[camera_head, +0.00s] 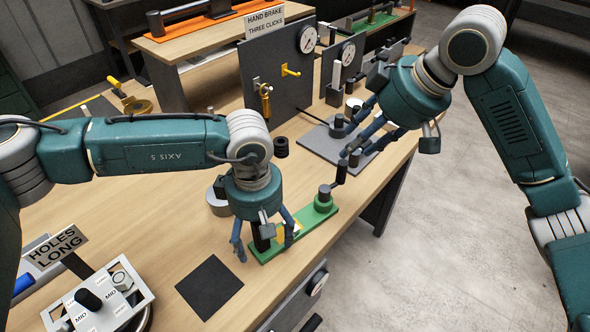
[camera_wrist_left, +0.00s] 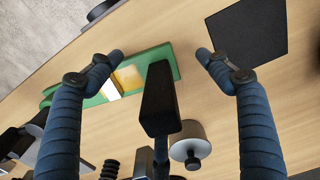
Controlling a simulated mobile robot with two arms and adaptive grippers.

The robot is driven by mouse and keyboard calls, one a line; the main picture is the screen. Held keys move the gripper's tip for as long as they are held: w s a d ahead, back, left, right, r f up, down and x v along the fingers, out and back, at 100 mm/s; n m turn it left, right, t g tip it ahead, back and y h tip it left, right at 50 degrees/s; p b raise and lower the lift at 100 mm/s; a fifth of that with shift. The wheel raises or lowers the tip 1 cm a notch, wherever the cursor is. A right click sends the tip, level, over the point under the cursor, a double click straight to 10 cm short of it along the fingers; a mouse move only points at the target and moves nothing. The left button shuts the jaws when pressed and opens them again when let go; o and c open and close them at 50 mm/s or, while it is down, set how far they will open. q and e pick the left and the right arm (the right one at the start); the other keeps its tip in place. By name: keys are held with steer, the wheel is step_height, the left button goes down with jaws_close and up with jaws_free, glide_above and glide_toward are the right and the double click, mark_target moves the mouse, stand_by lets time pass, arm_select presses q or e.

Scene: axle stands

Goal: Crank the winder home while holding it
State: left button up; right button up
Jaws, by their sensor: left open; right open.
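The winder (camera_head: 305,222) is a long green base on the bench with a yellow patch on top; it also shows in the left wrist view (camera_wrist_left: 165,59). A black upright grip (camera_head: 261,239) stands at its near left end. My left gripper (camera_head: 265,252) is open, with its fingers on either side of this grip (camera_wrist_left: 158,100), apart from it. My right gripper (camera_head: 360,146) is open just above the crank's upper end. Whether it touches the crank is hidden by the fingers.
A grey plate (camera_head: 318,143) with black posts lies behind the winder. A black mat (camera_head: 210,287) and a selector box (camera_head: 100,305) are at the front left. The bench edge is close to the winder's right.

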arm_select(q)
step_height(320, 180, up, 12)
steer(key=shift+f, duration=0.15)
stand_by(0.7)
